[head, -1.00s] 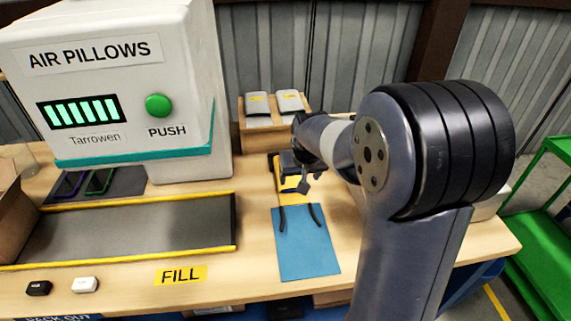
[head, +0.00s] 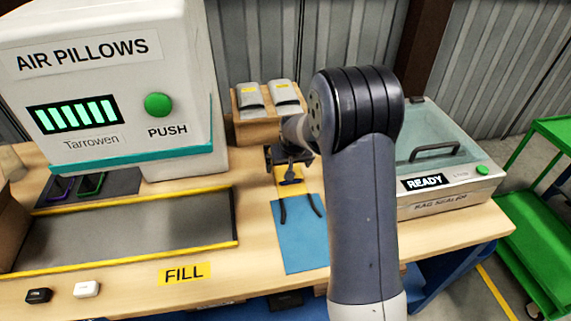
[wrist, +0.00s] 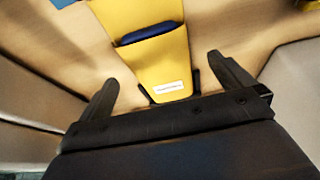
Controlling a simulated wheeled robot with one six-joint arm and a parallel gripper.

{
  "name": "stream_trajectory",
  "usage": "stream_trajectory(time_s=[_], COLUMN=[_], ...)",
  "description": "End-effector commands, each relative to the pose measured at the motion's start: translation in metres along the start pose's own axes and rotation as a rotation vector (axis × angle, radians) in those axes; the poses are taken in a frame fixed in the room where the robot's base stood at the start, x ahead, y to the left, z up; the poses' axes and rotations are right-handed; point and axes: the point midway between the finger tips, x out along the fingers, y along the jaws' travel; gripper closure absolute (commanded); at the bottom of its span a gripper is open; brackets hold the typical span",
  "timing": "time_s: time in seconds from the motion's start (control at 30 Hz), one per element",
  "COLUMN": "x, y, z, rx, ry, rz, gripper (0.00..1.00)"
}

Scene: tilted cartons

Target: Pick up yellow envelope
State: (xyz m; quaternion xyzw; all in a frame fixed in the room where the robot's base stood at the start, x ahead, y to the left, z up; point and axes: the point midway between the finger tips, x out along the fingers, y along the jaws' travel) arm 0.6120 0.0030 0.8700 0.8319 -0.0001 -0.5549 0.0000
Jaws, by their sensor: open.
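The yellow envelope (head: 291,183) lies on the wooden table between the grey pouches and a blue sheet, partly hidden by my gripper in the head view. In the wrist view the yellow envelope (wrist: 160,62) shows a white label at its near end and a dark blue patch across it. My gripper (head: 290,160) is over the envelope's far part. In the wrist view my gripper (wrist: 163,72) is open, with one finger to each side of the envelope's near end. Nothing is held. The height between fingers and envelope is hard to tell.
A blue sheet (head: 300,240) with two dark curved strips lies in front. Two grey pouches (head: 267,94) sit on a wooden box (head: 257,131) behind. The air pillow machine (head: 110,95) stands left, the bag sealer (head: 437,165) right. A dark panel (head: 130,230) lies left.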

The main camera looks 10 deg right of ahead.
Motion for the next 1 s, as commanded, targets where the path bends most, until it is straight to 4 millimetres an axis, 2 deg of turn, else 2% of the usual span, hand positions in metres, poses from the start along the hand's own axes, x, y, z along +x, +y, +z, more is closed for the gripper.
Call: stream_trajectory(time_s=[0.2, 0.3, 0.6, 1.0], x=[0.029, 0.036, 0.038, 0.038], y=[0.003, 0.003, 0.003, 0.003], z=[0.001, 0.001, 0.001, 0.001], rx=[0.0, 0.0, 0.0, 0.0], ry=[-0.003, -0.003, -0.001, -0.001], rz=[0.0, 0.0, 0.0, 0.0], gripper=[0.0, 0.0, 0.01, 0.34])
